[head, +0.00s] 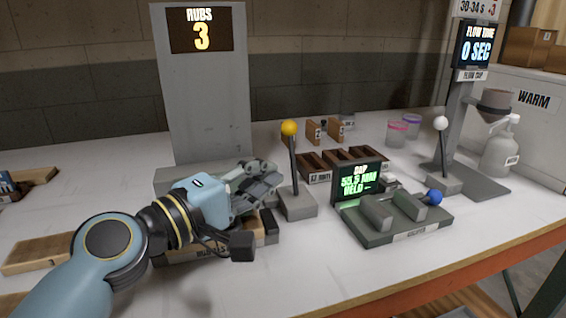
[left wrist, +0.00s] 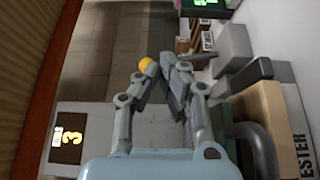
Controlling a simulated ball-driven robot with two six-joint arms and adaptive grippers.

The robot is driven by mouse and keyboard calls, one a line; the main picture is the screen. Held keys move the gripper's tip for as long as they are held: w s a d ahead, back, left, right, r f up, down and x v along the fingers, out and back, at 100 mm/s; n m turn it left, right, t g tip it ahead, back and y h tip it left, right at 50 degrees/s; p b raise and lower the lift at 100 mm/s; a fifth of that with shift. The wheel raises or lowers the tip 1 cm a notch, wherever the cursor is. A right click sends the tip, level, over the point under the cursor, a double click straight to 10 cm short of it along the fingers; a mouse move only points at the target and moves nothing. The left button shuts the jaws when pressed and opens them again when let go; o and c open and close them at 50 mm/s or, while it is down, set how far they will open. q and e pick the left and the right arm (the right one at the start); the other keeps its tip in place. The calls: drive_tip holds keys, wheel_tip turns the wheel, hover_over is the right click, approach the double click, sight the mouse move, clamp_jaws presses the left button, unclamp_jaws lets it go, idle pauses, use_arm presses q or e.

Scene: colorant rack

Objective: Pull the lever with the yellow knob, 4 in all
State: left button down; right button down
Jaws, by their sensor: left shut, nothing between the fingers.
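The lever with the yellow knob (head: 289,128) stands nearly upright, tilted slightly, on a grey base block (head: 297,204) in the middle of the table. My left gripper (head: 272,176) is shut and empty, just left of the lever's shaft and below the knob's height in the head view. In the left wrist view the yellow knob (left wrist: 146,64) shows just past the closed fingertips (left wrist: 162,72), partly covered by them. I cannot tell whether the fingers touch the lever. A tall grey panel (head: 205,95) behind reads "RUBS 3". My right gripper is not in view.
A dark green device (head: 400,232) with a lit screen stands right of the lever. A wooden-topped block lies under my left gripper. The front right table edge is clear.

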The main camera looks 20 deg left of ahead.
use_arm(q)
drive_tip(key=v, duration=0.6)
drive_tip(key=shift+a, duration=0.15)
drive_tip(key=shift+w, duration=0.1)
idle(1.8)
